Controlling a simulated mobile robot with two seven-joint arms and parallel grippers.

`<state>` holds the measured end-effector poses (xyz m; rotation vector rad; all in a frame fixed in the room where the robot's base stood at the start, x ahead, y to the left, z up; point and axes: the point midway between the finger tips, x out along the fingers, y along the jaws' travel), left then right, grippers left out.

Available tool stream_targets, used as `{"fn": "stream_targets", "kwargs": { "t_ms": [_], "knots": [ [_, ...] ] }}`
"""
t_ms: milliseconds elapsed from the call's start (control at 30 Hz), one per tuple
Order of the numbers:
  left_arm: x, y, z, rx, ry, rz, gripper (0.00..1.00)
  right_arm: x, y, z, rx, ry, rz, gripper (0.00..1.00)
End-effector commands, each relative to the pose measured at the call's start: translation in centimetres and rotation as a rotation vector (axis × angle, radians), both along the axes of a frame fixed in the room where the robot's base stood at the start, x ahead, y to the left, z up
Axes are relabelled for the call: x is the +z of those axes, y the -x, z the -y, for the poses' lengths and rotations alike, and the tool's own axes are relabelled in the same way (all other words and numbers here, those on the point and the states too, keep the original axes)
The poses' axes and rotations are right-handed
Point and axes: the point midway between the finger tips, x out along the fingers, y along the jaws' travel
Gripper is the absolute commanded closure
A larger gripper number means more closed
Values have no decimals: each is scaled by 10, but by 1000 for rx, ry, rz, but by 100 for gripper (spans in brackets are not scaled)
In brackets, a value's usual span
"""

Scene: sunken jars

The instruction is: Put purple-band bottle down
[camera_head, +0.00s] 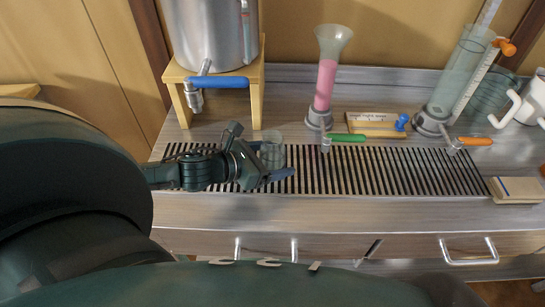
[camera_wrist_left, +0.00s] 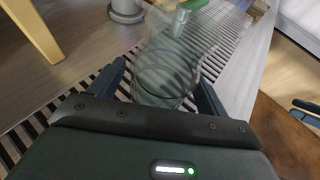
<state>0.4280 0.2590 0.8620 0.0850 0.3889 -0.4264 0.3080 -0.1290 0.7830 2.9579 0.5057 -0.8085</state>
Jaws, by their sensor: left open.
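A clear glass vessel (camera_head: 272,150) stands on the slatted drain grate (camera_head: 390,172), below the blue-handled tap. I see no purple band on it, so I cannot tell whether it is the purple-band bottle. My left gripper (camera_head: 274,162) is open, with its fingers around the vessel. In the left wrist view, the see-through vessel (camera_wrist_left: 168,72) lies between the two spread fingers (camera_wrist_left: 162,78). Whether a finger touches it is not clear. My right gripper is not in view.
A steel tank (camera_head: 210,35) with a blue-handled tap (camera_head: 218,82) sits on a wooden stand (camera_head: 257,95). A pink-filled tube (camera_head: 327,80) and a clear cylinder (camera_head: 455,85) stand behind the grate. White mugs (camera_head: 535,100) are at right. The grate's middle and right are clear.

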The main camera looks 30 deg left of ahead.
Motion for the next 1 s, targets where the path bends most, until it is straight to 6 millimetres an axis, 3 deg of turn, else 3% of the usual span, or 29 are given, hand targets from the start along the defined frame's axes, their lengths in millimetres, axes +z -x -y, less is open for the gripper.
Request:
{"fn": "stream_targets", "kwargs": {
  "t_ms": [367,1000],
  "knots": [
    [3,6,-3,1,1,-3,23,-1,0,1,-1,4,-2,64],
    [32,68,-30,1,5,-4,23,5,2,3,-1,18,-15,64]
  ]
}}
